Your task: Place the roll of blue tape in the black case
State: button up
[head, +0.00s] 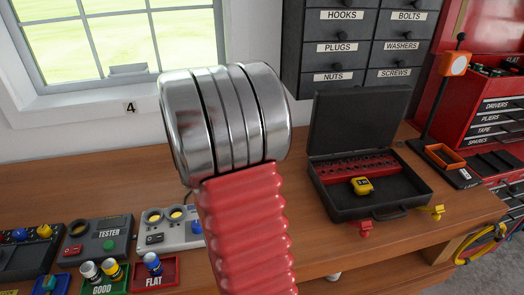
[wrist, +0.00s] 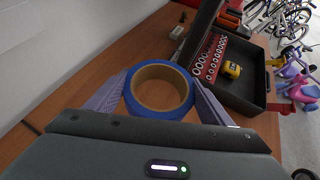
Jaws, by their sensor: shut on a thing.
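The roll of blue tape (wrist: 188,102) shows in the wrist view, with a tan cardboard core. My gripper (wrist: 158,92) is shut on it, one finger at each side of the roll. The black case (head: 385,207) lies open on the workbench at the right in the head view, its lid standing up at the back. It also shows in the wrist view (wrist: 262,95), to the right of the roll and apart from it. In the head view my arm fills the middle; the tape and gripper are hidden there.
A yellow tape measure (head: 362,186) and a red socket rack (head: 350,168) sit inside the case. Testers (head: 97,240) and small battery trays (head: 155,272) stand at the bench's left front. An orange-headed stand (head: 455,66) is right of the case. Drawers (head: 350,47) hang above.

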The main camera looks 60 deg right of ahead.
aim_at(391, 192)
jog(key=k, duration=1.45)
